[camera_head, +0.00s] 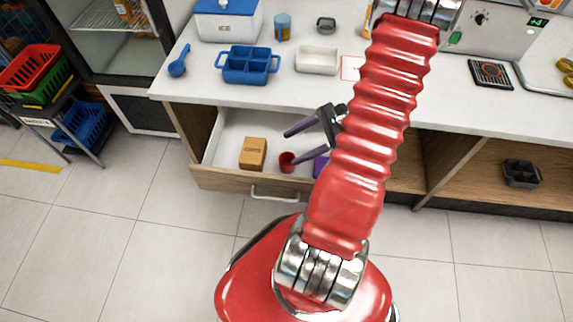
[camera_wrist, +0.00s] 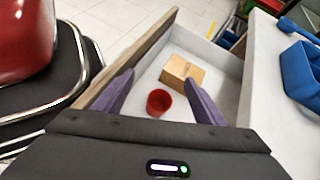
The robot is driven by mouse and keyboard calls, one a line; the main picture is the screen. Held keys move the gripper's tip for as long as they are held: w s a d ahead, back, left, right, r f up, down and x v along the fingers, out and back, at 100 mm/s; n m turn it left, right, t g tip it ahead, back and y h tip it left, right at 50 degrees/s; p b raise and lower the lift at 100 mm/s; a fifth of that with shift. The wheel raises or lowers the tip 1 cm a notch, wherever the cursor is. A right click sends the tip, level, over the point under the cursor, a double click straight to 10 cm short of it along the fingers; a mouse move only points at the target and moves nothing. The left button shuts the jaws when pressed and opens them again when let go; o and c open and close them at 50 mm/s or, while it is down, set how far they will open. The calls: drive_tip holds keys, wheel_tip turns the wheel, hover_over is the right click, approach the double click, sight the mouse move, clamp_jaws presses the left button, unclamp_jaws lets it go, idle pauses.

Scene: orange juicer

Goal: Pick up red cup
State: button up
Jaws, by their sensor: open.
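The red cup (camera_head: 287,161) is small and stands in the open white drawer (camera_head: 228,138), to the right of a cardboard box (camera_head: 253,153). In the wrist view the red cup (camera_wrist: 159,102) shows its open top, below the box (camera_wrist: 181,73). My gripper (camera_head: 287,146) reaches into the drawer area from the right, with its two purple fingers apart. In the wrist view my gripper (camera_wrist: 162,84) has one finger on each side of the cup, with visible room between. Nothing is held. I cannot tell the height of the fingertips above the drawer floor.
A purple object (camera_head: 320,166) lies in the drawer, partly hidden by my arm. The drawer's wooden front (camera_head: 222,180) and the counter edge (camera_head: 190,101) border the opening. A blue tray (camera_head: 249,79) and a white tray (camera_head: 317,71) stand on the counter above.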

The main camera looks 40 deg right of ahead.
sight(290, 160)
drive_tip(key=s+d+f+m+t, duration=0.1)
drive_tip(key=f+m, duration=0.1)
drive_tip(key=s+d+f+m+t, duration=0.1)
drive_tip(key=d+f+m+t, duration=0.1)
drive_tip(key=s+d+f+m+t, duration=0.1)
drive_tip(key=f, duration=0.2)
drive_tip(key=shift+s+d+m+h, duration=0.25)
drive_tip(key=shift+s+m+h, duration=0.05)
drive_tip(key=shift+s+m, duration=0.1)
drive_tip(key=shift+w+a, duration=0.1)
drive_tip(key=x, duration=0.8)
drive_tip(key=shift+w+a, duration=0.1)
drive_tip(key=shift+w, duration=0.1)
drive_tip(key=shift+a, duration=0.1)
drive_tip(key=shift+x, duration=2.5)
drive_tip(key=shift+w+r, duration=0.1)
drive_tip(key=c, duration=1.1)
